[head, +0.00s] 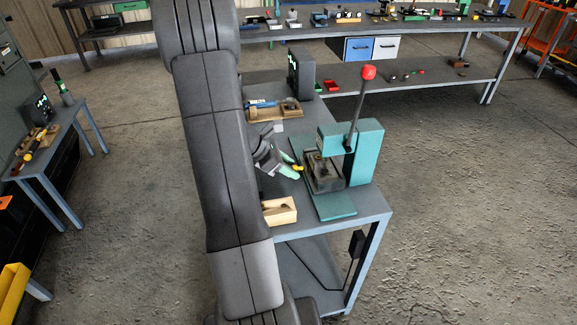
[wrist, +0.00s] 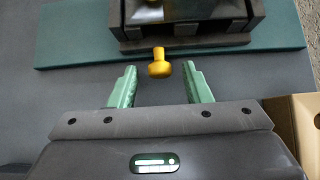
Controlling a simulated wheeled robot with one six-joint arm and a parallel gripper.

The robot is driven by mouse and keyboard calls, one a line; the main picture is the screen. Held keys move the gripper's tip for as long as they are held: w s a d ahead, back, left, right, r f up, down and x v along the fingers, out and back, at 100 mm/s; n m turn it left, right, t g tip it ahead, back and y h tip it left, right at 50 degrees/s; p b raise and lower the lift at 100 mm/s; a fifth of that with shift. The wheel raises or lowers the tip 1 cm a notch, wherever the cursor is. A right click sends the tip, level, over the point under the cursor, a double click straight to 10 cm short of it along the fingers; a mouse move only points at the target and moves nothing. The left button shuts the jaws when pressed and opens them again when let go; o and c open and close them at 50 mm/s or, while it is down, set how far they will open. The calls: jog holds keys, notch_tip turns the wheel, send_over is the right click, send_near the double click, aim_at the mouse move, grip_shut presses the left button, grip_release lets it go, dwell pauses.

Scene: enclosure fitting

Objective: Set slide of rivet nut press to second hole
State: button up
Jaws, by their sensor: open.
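My gripper (wrist: 160,75) is open with green fingers, one on each side of the knob's head, with gaps on both sides. I cannot tell its height against the knob. The slide's holes are not discernible.
A light wooden box (head: 279,211) stands near the bench's front edge; it is at the right in the wrist view (wrist: 296,118). A wooden tray (head: 275,110) with tools and a dark display box (head: 301,74) are farther back. My arm hides the bench's left part.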

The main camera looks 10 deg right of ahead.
grip_shut()
jog(key=shift+s+f, duration=0.1)
jog(key=shift+s, duration=0.3)
jog(key=shift+s+d+b, duration=0.1)
jog(key=shift+s+b, duration=1)
jog(key=shift+s, duration=1.65)
grip_release()
jog(key=shift+s, duration=0.1)
